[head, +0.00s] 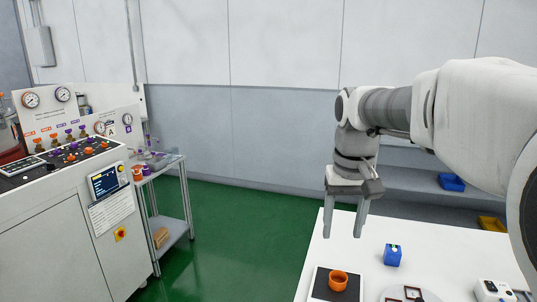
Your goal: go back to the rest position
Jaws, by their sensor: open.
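My gripper (343,229) hangs from my arm at the right of the head view, pointing down. Its two fingers are apart with nothing between them. It is over the left part of a white table (322,252). An orange cup-like ring (338,279) sits on a dark square pad (321,289) below it. A small blue block (393,256) with a green and white top stands to the right of the gripper.
A dark-framed tray (388,298) and a white device (493,289) are at the table's front. Blue (451,182) and yellow (492,224) bins sit behind. A control console (60,230) and metal cart (172,233) stand left. Green floor (235,235) between is clear.

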